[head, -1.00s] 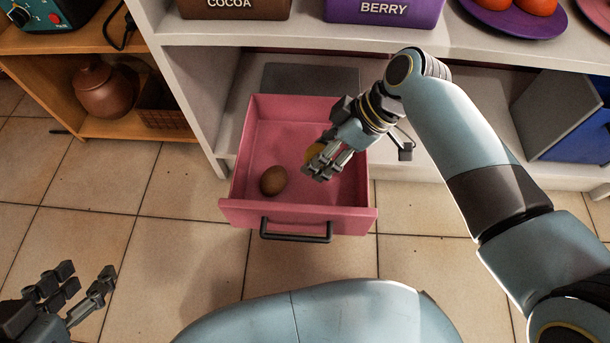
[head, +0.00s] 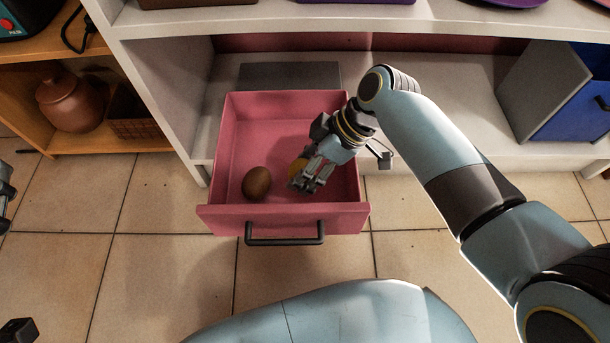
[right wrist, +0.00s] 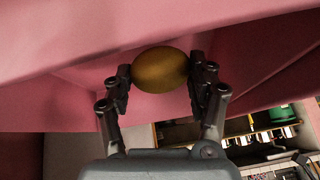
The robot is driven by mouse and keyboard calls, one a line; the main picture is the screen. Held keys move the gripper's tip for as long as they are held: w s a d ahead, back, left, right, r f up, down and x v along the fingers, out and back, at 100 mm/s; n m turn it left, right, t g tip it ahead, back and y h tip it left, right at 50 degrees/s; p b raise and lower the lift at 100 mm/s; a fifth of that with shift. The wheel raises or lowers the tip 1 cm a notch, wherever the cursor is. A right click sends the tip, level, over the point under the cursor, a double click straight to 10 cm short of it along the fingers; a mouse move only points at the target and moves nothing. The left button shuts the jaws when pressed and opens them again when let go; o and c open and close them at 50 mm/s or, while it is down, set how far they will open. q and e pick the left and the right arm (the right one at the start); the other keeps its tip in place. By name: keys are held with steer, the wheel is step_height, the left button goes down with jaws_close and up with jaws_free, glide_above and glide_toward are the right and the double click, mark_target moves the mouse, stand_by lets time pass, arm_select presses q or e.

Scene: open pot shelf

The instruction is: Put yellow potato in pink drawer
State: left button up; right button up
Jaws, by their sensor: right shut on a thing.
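The yellow potato (right wrist: 160,68) is held between the two fingers of my right gripper (right wrist: 160,75) in the right wrist view. In the head view only a yellow part of it (head: 298,166) shows behind the fingers. My right gripper (head: 309,180) is inside the outline of the open pink drawer (head: 240,215). Whether the potato touches the drawer floor cannot be told. Only dark pieces of my left gripper (head: 12,330) show at the left edge, and its opening is unclear.
A brown potato (head: 257,183) lies in the drawer, left of my right gripper. The white shelf (head: 440,90) stands above and behind the drawer. A blue box (head: 575,110) stands at right. A clay pot (head: 75,103) sits on the wooden shelf at left.

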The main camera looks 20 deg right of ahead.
step_height(320, 180, down, 2)
steer(key=shift+b, duration=0.7)
steer(key=shift+f+b, duration=0.55)
steer(key=shift+f, duration=0.2)
arm_select(q)
step_height(320, 180, up, 15)
steer(key=d+m+t+h, duration=0.2)
steer(key=m+t+h, duration=0.1)
steer(key=t, duration=0.4)
steer(key=shift+w+r+h, duration=0.2)
steer(key=shift+w+h, duration=0.1)
steer(key=shift+h, duration=0.4)
arm_select(e)
steer(key=shift+f, duration=0.1)
steer(key=o, duration=1.2)
arm_select(q)
steer(key=shift+r, duration=0.15)
